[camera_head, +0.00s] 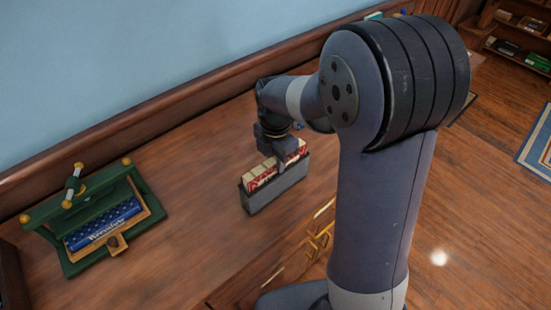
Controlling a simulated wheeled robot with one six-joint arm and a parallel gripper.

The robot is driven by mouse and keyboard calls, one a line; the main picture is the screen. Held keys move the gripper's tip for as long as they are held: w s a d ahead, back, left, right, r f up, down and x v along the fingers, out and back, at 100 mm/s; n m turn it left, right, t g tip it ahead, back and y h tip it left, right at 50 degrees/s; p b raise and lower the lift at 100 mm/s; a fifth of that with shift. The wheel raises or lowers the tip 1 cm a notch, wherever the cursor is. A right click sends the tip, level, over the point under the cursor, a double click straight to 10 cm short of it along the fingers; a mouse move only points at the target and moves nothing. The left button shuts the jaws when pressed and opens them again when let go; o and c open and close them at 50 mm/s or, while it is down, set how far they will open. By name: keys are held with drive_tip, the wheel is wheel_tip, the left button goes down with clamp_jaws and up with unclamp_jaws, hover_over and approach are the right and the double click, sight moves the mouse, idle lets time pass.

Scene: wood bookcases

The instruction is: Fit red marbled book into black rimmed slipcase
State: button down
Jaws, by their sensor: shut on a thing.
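The red marbled book (262,176) shows a red and cream patterned cover. It stands upright with its lower part inside the black rimmed slipcase (275,196), which is a dark grey open-topped box on the wooden surface. The upper part of the book sticks out above the slipcase rim. My gripper (281,160) points down over the slipcase and is shut on the top of the book. My gripper hides part of the book's top, and how deep the book sits cannot be seen.
A green press (80,200) with brass knobs holds a blue book (103,223) at the left of the wooden surface (190,240). A raised wooden rail (130,127) runs along the wall behind. The surface between press and slipcase is clear. Shelves (515,35) stand far right.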

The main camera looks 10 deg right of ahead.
drive_tip(key=shift+f, duration=0.15)
drive_tip(key=c, duration=1.1)
unclamp_jaws()
wheel_tip(320, 180, up, 12)
drive_tip(key=shift+r, duration=0.15)
drive_tip(key=shift+f, duration=4.1)
drive_tip(key=shift+f, duration=0.1)
